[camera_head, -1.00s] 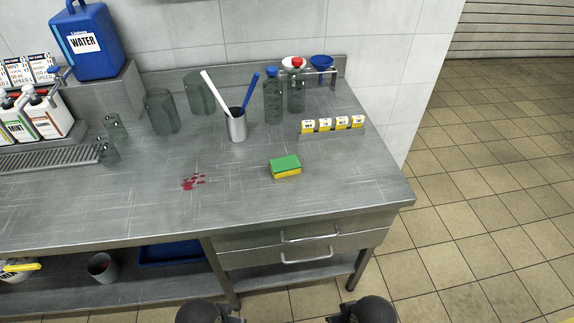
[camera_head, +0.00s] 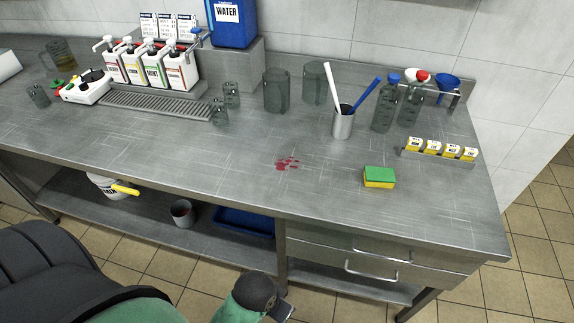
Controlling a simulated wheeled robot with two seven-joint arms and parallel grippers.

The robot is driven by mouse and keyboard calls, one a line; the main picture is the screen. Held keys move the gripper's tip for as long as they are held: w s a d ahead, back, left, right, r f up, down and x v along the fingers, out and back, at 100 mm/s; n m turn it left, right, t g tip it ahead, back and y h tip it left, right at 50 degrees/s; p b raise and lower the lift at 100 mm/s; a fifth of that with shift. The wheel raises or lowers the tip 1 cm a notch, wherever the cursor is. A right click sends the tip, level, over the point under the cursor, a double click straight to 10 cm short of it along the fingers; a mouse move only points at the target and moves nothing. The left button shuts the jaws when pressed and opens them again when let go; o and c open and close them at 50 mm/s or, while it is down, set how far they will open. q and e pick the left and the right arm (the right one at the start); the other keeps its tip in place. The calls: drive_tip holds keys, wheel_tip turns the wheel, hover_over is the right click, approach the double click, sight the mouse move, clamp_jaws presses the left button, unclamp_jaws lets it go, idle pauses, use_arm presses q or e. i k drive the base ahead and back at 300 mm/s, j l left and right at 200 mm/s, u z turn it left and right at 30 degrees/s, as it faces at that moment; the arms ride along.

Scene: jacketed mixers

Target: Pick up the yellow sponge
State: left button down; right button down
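The yellow sponge (camera_head: 378,183) lies flat on the steel counter, right of centre. Its top layer is green and its lower body is yellow. A red spill (camera_head: 287,164) is on the counter to its left. Nothing touches the sponge.
The steel counter (camera_head: 330,200) is clear around the sponge. Behind it stand a metal cup (camera_head: 343,124) with two tools, bottles (camera_head: 385,105) and a rack of yellow-and-white labels (camera_head: 440,151). Pump bottles (camera_head: 148,66) and a blue water container (camera_head: 234,20) stand left.

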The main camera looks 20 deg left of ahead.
sight(375, 177)
drive_tip(key=l+z, duration=0.15)
drive_tip(key=l, duration=1.8)
drive_tip(key=k, duration=0.05)
